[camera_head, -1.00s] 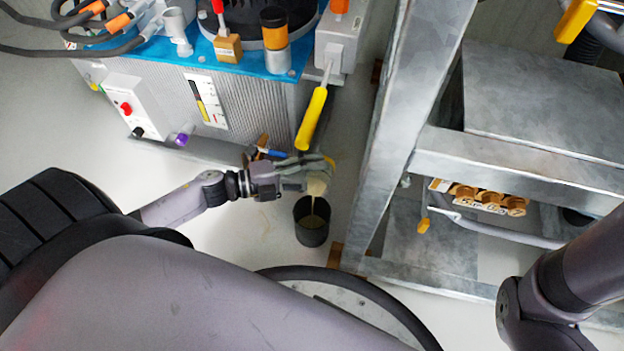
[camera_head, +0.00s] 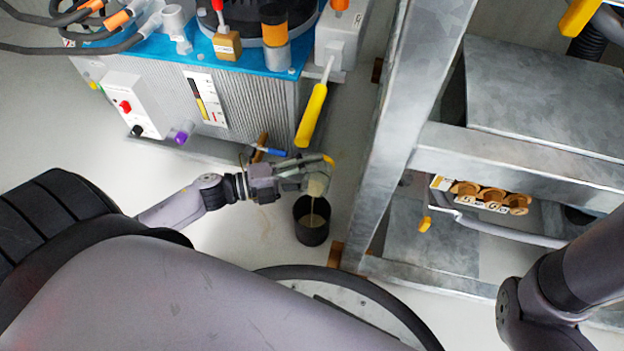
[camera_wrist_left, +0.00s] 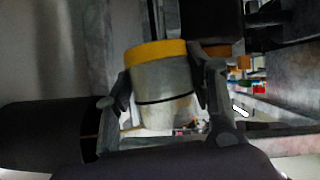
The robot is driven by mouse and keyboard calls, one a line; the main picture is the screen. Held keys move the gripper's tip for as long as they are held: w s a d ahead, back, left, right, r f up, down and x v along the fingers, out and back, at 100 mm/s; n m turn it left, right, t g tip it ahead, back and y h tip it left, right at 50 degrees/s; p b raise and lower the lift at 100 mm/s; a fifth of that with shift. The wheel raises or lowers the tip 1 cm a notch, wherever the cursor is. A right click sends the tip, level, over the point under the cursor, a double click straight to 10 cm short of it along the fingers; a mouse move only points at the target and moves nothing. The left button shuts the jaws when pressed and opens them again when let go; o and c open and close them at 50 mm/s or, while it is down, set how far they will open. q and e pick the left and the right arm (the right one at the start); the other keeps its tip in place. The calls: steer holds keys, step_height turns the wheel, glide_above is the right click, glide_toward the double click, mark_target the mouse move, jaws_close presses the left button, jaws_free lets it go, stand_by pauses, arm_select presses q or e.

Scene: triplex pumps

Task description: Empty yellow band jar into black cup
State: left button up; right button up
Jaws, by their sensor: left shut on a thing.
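My left gripper (camera_head: 316,172) is shut on the yellow band jar (camera_head: 317,186) and holds it tilted just above the black cup. A thin pale stream runs from the jar down into the black cup (camera_head: 311,229), which stands upright on the floor. In the left wrist view the jar (camera_wrist_left: 165,95) sits between the two fingers (camera_wrist_left: 165,105); it is pale, with a yellow band at one end and a thin dark line around its middle. How much is left in the jar is hidden. My right arm shows at the lower right, but its gripper is out of view.
A grey finned machine with a blue top (camera_head: 290,62) stands behind the gripper, and a yellow-handled lever (camera_head: 312,115) hangs from it. A metal frame (camera_head: 400,120) rises close to the right of the cup. Pale floor (camera_head: 245,225) is clear left of the cup.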

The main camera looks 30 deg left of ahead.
arm_select(q)
steer(key=shift+s+r+m+t+b, duration=0.2)
steer(key=shift+m+t+b, duration=0.1)
steer(key=shift+m+b, duration=0.2)
stand_by(0.4)
steer(key=shift+f+m+b, duration=0.3)
steer(key=shift+m+b, duration=0.1)
steer(key=shift+b, duration=0.4)
steer(key=shift+r+h, duration=0.1)
steer(key=shift+h, duration=0.2)
